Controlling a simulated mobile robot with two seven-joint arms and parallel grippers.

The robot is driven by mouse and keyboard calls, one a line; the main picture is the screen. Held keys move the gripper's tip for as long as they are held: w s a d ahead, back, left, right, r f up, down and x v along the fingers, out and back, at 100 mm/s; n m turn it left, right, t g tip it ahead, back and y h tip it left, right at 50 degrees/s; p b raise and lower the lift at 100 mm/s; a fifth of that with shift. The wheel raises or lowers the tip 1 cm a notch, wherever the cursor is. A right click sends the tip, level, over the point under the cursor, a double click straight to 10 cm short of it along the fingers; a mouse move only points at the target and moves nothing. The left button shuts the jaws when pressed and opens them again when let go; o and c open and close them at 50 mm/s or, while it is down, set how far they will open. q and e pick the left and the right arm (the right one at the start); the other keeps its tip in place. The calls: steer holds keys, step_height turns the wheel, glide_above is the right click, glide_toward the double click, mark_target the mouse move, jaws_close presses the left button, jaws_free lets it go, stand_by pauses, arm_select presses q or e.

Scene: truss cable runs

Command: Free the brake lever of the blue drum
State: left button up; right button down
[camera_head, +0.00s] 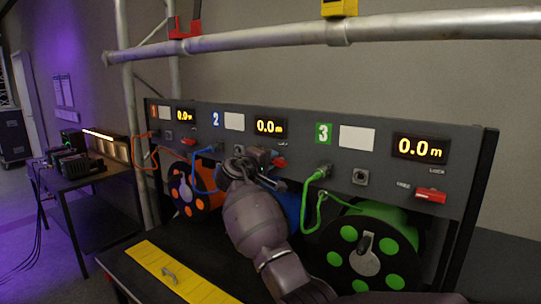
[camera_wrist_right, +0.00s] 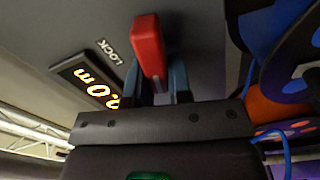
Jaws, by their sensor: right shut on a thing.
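The blue drum (camera_head: 287,205) sits under the middle of the panel, mostly hidden behind my right arm in the head view. Its red brake lever (camera_head: 280,162) shows just right of my right gripper (camera_head: 255,158). In the right wrist view the red lever (camera_wrist_right: 149,50) stands between the two fingers of my right gripper (camera_wrist_right: 158,82), which is shut on it. The word LOCK is printed beside the lever, and the lit display (camera_wrist_right: 88,80) is near it. The FREE label is not visible there. My left gripper is not in view.
The grey panel (camera_head: 215,150) also carries an orange drum (camera_head: 192,195) and a green drum (camera_head: 375,245), with red levers (camera_head: 188,142) (camera_head: 430,195). Blue and green cables (camera_head: 312,190) hang close by. A yellow strip (camera_head: 180,275) lies in front; a truss tube (camera_head: 270,38) crosses above.

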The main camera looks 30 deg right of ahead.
steer(key=shift+f+n, duration=0.2)
steer(key=shift+n, duration=0.9)
steer(key=c, duration=1)
jaws_free()
steer(key=shift+c, duration=0.2)
steer(key=shift+f, duration=0.1)
steer(key=b+v, duration=0.2)
steer(key=v, duration=0.9)
steer(key=shift+d+f, duration=0.1)
